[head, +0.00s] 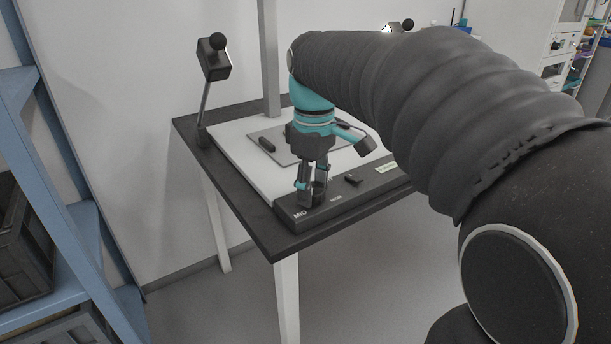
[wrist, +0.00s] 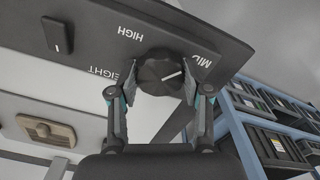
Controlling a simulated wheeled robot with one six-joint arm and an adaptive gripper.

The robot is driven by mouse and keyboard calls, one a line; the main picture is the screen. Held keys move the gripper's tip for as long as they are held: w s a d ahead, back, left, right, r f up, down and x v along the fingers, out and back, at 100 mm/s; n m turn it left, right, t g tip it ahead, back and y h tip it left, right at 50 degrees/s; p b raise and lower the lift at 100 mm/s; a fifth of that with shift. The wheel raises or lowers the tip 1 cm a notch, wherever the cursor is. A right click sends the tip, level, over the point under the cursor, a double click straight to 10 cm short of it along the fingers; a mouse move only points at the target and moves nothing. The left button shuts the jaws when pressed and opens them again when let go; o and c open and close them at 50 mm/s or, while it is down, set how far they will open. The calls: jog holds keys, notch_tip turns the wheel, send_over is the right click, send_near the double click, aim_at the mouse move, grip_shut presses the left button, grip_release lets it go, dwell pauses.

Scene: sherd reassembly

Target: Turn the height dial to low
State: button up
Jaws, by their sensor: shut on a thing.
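The black height dial (wrist: 158,72) sits on a dark control panel (wrist: 200,45) at the table's front edge. In the wrist view its white mark points right and slightly up, towards the MID label (wrist: 199,61). The HIGH label (wrist: 130,33) shows above it; a LOW label is not visible. My gripper (wrist: 160,80) is shut on the dial, one finger on each side. In the head view my gripper (head: 312,190) points down onto the panel (head: 335,204), and the fingers partly hide the dial.
A second switch (head: 353,180) stands on the panel right of the dial. A white board (head: 233,140) with a grey plate lies behind it. A lamp-like device on a stalk (head: 214,60) rises at the table's left. A blue shelf (head: 85,230) with dark crates stands at the left.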

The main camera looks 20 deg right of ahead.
jog(key=m, duration=0.3)
jog(key=shift+m, duration=0.4)
jog(key=m, duration=0.3)
jog(key=shift+m, duration=0.3)
jog(key=m, duration=0.6)
jog(key=shift+a+f, duration=0.1)
jog(key=m, duration=0.7)
jog(key=shift+m, duration=0.3)
jog(key=m, duration=0.6)
jog(key=shift+m, duration=0.4)
jog(key=o, duration=1.2)
jog(key=shift+a, duration=0.1)
jog(key=shift+c, duration=0.2)
